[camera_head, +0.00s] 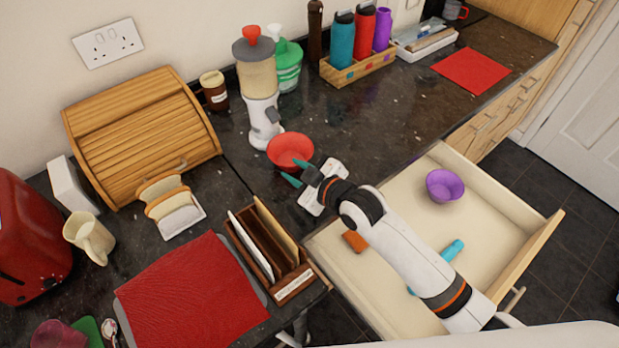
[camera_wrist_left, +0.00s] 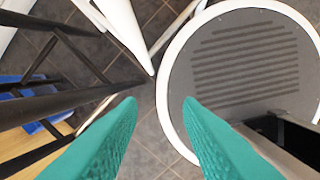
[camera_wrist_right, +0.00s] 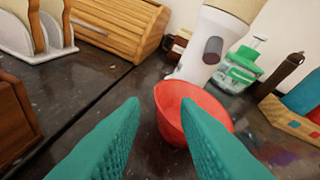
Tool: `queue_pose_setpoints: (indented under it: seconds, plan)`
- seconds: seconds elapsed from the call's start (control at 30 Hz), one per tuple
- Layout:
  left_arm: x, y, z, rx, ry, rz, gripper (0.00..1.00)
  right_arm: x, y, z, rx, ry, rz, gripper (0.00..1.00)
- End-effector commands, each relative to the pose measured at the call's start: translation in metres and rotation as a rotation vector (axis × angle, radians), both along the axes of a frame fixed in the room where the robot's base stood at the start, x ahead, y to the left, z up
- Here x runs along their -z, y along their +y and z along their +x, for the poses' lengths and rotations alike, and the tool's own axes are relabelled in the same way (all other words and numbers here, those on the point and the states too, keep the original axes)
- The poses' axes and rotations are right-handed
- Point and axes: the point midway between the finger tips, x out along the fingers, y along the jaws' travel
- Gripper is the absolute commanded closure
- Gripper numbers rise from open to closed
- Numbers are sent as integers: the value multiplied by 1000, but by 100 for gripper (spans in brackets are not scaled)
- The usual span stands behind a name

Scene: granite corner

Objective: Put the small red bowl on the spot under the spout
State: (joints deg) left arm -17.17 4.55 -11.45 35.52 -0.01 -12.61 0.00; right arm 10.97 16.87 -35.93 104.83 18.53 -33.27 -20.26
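The small red bowl (camera_head: 290,148) stands upright on the dark counter, at the foot of the dispenser (camera_head: 256,78) and a little to its right. The grey spout (camera_head: 273,115) sits low on the dispenser's front, just above and left of the bowl. My right gripper (camera_head: 297,172) is open at the bowl's near side, one fingertip close to its rim; contact is unclear. In the right wrist view the bowl (camera_wrist_right: 178,105) lies beyond the teal fingers, partly covered by the right finger, with nothing between them. My left gripper (camera_wrist_left: 159,102) is open and empty above the floor.
A wooden organiser (camera_head: 275,255) and bread slices in a holder (camera_head: 172,205) stand left of my right gripper. A bottle crate (camera_head: 358,68) is behind. An open drawer (camera_head: 500,240) holding a purple bowl (camera_head: 445,185) lies under my right arm.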

Motion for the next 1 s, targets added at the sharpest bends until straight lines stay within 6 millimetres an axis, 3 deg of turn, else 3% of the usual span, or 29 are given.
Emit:
queue_pose_setpoints:
  seconds: [0.1,0.33,1.0]
  plan:
    - [4,0,0,0,0,0,68,-6,-13,-17,-1,-1,-1,72]
    - [7,0,0,0,0,0,68,-15,-27,-34,0,0,0,72]
    - [1,0,0,0,0,0,68,-22,-28,-36,0,0,0,72]
